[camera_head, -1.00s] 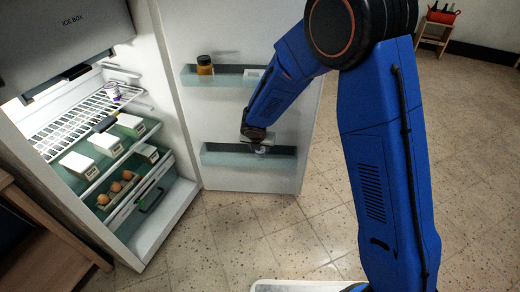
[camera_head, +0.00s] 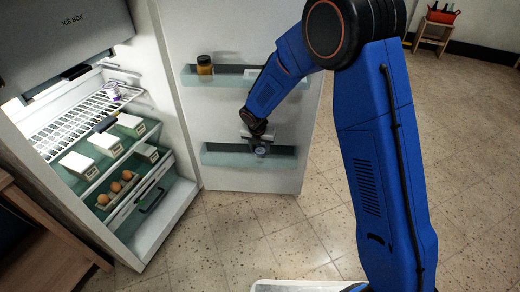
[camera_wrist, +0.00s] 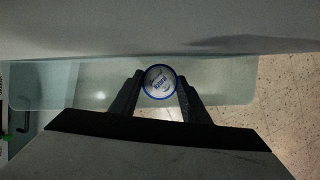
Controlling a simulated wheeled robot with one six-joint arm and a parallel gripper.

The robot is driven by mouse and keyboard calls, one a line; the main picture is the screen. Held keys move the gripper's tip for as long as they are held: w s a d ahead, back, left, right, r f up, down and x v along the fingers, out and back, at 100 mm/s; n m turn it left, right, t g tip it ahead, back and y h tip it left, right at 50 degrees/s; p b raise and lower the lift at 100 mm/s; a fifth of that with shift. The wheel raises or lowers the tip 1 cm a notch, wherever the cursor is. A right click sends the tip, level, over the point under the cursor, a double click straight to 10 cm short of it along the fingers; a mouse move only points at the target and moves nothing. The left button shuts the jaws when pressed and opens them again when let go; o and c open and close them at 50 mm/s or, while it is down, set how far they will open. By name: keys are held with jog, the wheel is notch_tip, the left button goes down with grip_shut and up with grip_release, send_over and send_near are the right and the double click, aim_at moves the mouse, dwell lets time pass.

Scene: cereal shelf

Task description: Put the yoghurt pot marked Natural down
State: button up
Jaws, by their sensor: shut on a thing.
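My gripper (camera_head: 261,146) is at the lower shelf of the open fridge door. It is shut on a small round pot (camera_head: 261,152) with a pale top. In the wrist view the pot (camera_wrist: 160,82) sits between both fingertips, seen from above, with a blue rim and a printed lid. The print is too small to read surely. The lower door shelf (camera_head: 220,158), a translucent greenish bin, lies below and around the pot. I cannot tell whether the pot's base touches the shelf floor.
The upper door shelf (camera_head: 222,79) holds a dark jar (camera_head: 205,65) and a pale item. Inside the fridge, a wire rack (camera_head: 78,118) carries a small white pot (camera_head: 112,91). Below are white cartons (camera_head: 78,163) and eggs (camera_head: 115,187). The lower door shelf looks otherwise empty.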

aim_at(260, 150)
jog(key=shift+f, duration=0.1)
jog(key=o, duration=1.1)
jog(key=shift+r, duration=0.5)
jog(key=v, duration=0.2)
jog(key=shift+s+r, duration=0.1)
jog(key=shift+r, duration=0.2)
jog(key=s+a, duration=0.2)
jog(key=s, duration=0.9)
jog(key=shift+s+f, duration=0.2)
jog(key=shift+s, duration=0.2)
jog(key=shift+a, duration=0.1)
